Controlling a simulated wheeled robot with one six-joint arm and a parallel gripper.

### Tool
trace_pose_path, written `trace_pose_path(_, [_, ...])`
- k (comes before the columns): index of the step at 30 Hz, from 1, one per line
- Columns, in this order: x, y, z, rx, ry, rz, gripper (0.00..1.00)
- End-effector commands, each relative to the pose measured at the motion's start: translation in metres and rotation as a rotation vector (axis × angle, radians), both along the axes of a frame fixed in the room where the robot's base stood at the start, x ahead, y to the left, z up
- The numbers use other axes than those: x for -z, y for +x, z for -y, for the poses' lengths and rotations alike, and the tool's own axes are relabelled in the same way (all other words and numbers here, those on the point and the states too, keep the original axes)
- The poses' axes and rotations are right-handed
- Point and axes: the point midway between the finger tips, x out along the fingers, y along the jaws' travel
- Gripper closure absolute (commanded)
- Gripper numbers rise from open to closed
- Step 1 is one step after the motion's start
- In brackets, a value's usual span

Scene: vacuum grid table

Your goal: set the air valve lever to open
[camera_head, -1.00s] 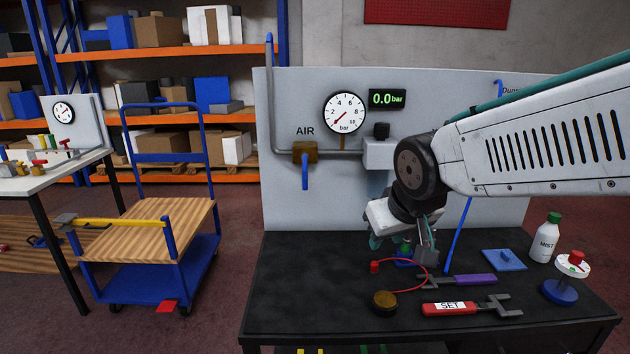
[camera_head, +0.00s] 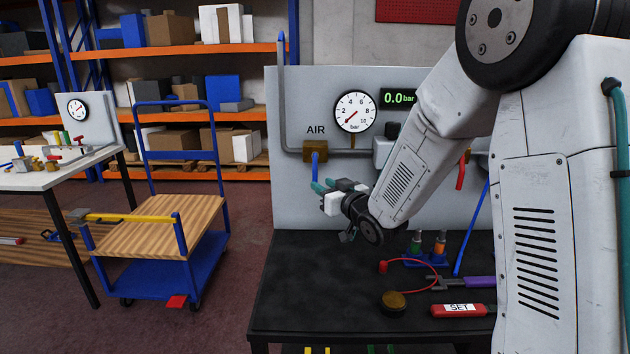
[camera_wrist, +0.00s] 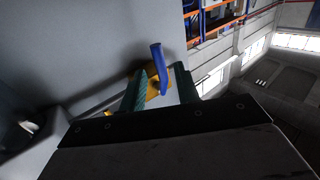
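The air valve is a brass body (camera_head: 315,150) on the grey pipe under the "AIR" label. Its blue lever (camera_head: 315,169) hangs straight down, across the horizontal pipe. My gripper (camera_head: 323,186) is at the lower end of the lever, coming from the right. In the wrist view the blue lever (camera_wrist: 160,69) shows between the two teal fingertips of my gripper (camera_wrist: 160,85), with a gap visible on each side. The gripper is open. Part of the lever's lower end is hidden by the fingers in the head view.
The round gauge (camera_head: 355,111) and the display (camera_head: 398,98) read zero. A grey panel (camera_head: 290,205) stands behind the black table (camera_head: 300,290). A brass puck (camera_head: 394,302), a red torque tool (camera_head: 460,310) and fittings lie on the table. A wooden cart (camera_head: 150,240) stands to the left.

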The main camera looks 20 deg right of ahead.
Motion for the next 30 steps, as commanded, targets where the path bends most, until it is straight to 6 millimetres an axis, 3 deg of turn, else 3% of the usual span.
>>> trace_pose_path(9, [0.001, 0.043, -0.013, 0.0, -0.001, -0.002, 0.68])
trace_pose_path(20, [0.0, 0.05, -0.014, 0.0, -0.001, -0.002, 0.68])
trace_pose_path(24, [0.0, 0.049, -0.014, 0.0, -0.001, -0.002, 1.0])
trace_pose_path(30, [0.0, 0.049, -0.015, -0.001, -0.003, -0.003, 1.0])
